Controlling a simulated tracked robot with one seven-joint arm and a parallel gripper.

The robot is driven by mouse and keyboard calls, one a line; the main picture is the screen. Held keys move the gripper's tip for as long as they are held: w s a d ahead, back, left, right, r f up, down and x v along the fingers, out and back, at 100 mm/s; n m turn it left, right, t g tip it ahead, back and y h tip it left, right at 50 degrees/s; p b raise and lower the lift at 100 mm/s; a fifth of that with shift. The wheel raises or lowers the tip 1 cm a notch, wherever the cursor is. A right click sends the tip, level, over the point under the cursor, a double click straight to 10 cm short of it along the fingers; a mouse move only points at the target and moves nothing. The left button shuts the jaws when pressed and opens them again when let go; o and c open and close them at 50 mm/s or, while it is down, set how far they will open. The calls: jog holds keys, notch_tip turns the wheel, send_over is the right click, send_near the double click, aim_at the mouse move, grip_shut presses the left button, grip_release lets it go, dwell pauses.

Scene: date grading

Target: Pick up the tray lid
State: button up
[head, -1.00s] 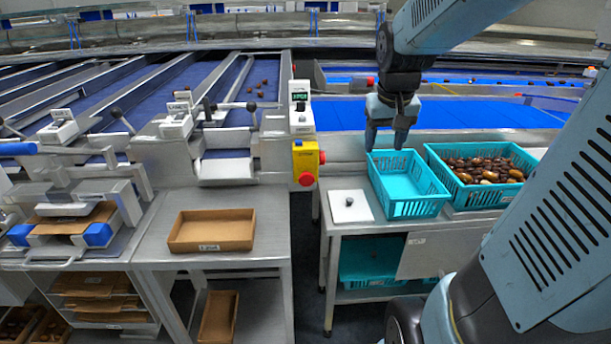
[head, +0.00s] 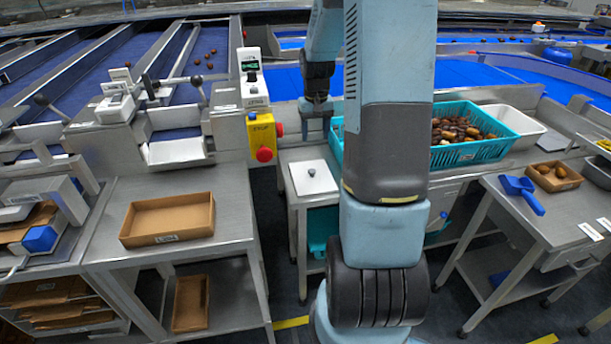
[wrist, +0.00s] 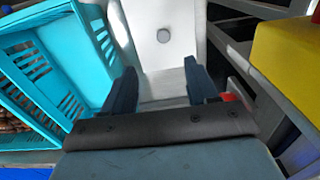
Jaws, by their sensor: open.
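The tray lid (head: 314,177) is a flat white plate with a small round grey knob at its middle. It lies on the metal table between the yellow stop box and the teal crates. In the wrist view the lid (wrist: 172,62) is ahead of the fingers, with its knob near the top middle. My gripper (head: 316,108) is above the table behind the lid in the head view, pointing down. In the wrist view my gripper (wrist: 162,85) has its two dark fingers apart, with nothing between them.
An empty teal crate (wrist: 75,45) stands beside the lid, partly hidden by my arm in the head view. A teal crate of dates (head: 478,152) is further right. The yellow stop box (head: 261,136) stands close at the left. An empty cardboard tray (head: 168,238) lies on the left table.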

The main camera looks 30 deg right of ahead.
send_over(312, 170)
jog(key=f, duration=0.8)
jog(key=shift+s+f, duration=0.1)
jog(key=shift+s, duration=0.2)
jog(key=shift+w+f, duration=0.1)
jog(key=shift+f, duration=2.85)
grip_shut()
jog(key=shift+r, duration=0.15)
